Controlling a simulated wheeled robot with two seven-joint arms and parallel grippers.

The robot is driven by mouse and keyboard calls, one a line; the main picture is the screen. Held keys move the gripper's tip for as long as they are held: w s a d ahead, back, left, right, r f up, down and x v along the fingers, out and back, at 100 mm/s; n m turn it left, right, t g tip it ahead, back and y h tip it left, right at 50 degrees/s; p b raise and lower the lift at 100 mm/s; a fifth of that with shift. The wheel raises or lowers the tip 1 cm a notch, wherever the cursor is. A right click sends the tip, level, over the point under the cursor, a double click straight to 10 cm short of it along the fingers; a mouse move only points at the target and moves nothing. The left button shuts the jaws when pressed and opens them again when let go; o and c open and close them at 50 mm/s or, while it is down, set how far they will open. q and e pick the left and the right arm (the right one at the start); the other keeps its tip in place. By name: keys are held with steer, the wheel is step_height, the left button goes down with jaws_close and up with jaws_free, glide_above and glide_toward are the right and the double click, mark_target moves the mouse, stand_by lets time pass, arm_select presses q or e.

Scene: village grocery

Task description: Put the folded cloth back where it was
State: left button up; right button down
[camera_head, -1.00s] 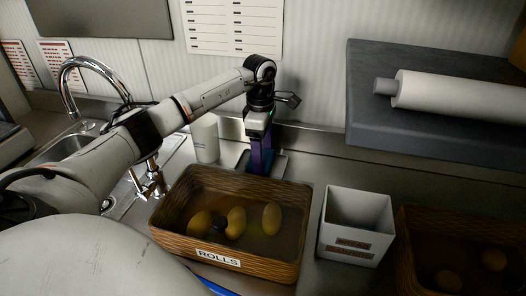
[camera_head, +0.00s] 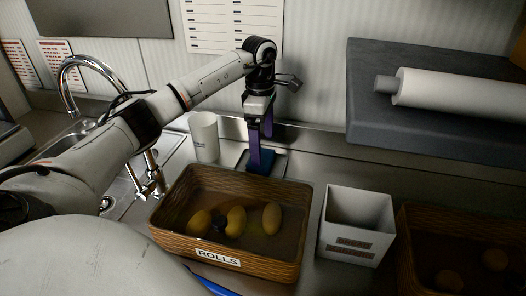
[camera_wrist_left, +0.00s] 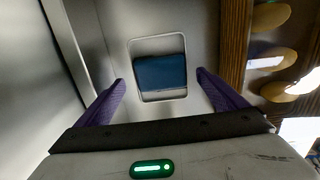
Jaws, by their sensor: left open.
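The folded cloth (camera_head: 266,163) is dark blue and lies flat on the counter behind the rolls basket. In the left wrist view the cloth (camera_wrist_left: 160,75) lies inside the pale rim of a small rectangular tray (camera_wrist_left: 158,39). My left gripper (camera_head: 261,160) points down above the cloth with its purple fingers apart. In the left wrist view the fingers of the gripper (camera_wrist_left: 161,82) stand to either side of the cloth, with nothing between them. One finger covers part of the cloth in the head view. My right gripper is not in view.
The wicker basket of rolls (camera_head: 165,231) stands in front of the cloth. A white cup (camera_head: 204,137) is left of it, near the tap (camera_head: 152,176). A white bin (camera_head: 345,208) stands right of the basket. A grey shelf (camera_head: 430,138) with a paper roll overhangs at right.

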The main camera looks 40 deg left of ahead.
arm_select(q)
step_height(320, 180, up, 8)
steer(key=shift+r, duration=0.15)
steer(key=shift+s, duration=0.1)
stand_by(0.5)
